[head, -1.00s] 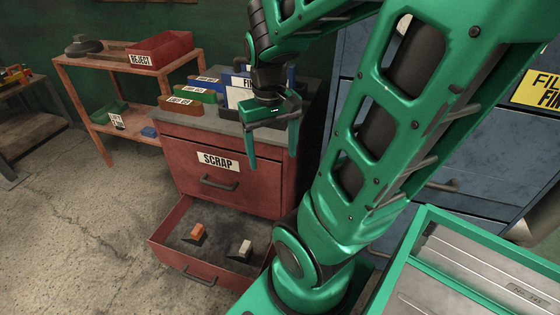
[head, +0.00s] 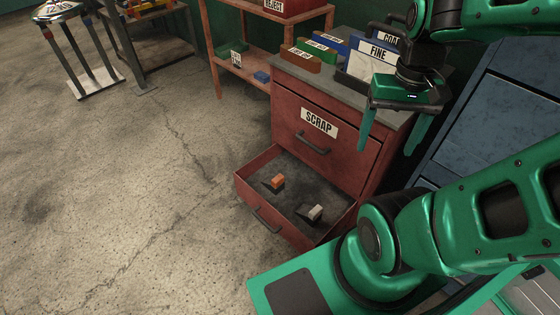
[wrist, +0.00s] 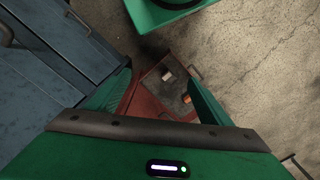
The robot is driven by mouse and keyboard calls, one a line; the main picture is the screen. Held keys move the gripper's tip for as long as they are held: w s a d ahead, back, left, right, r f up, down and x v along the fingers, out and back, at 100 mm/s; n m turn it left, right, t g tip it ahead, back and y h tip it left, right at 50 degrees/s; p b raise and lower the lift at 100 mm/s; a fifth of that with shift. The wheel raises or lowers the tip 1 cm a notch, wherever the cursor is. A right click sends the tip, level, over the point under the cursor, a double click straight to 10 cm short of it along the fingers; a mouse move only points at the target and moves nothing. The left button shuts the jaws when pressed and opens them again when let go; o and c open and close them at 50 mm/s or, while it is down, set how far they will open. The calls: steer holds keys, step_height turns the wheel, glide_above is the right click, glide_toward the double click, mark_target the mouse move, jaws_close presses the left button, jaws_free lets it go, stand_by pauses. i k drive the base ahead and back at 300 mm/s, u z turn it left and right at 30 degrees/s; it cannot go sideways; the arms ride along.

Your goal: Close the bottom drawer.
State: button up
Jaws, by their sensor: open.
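The bottom drawer (head: 258,165) of the red cabinet (head: 350,152) is pulled out. It holds an orange-topped block (head: 277,181) and a grey-white-topped block (head: 315,212). Its dark handle (head: 265,221) is on its front panel. The upper drawer, labelled SCRAP, is shut. My gripper (head: 392,142) is open and empty, fingers pointing down, in front of the cabinet's right side in the head view. In the wrist view the open drawer (wrist: 153,82) shows between the fingers, well below them, partly hidden by one finger.
Several labelled boxes (head: 378,54) stand on the cabinet top. An orange shelf (head: 247,75) stands behind left, and blue cabinets (head: 500,115) are at the right. The concrete floor (head: 130,200) left of the drawer is clear. A metal stand (head: 95,80) is at the far left.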

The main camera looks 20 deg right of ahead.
mark_target(295, 195)
steer(key=z, duration=0.75)
steer(key=k, duration=1.55)
steer(key=u, duration=0.8)
steer(key=i, duration=0.95)
steer(key=z, duration=0.05)
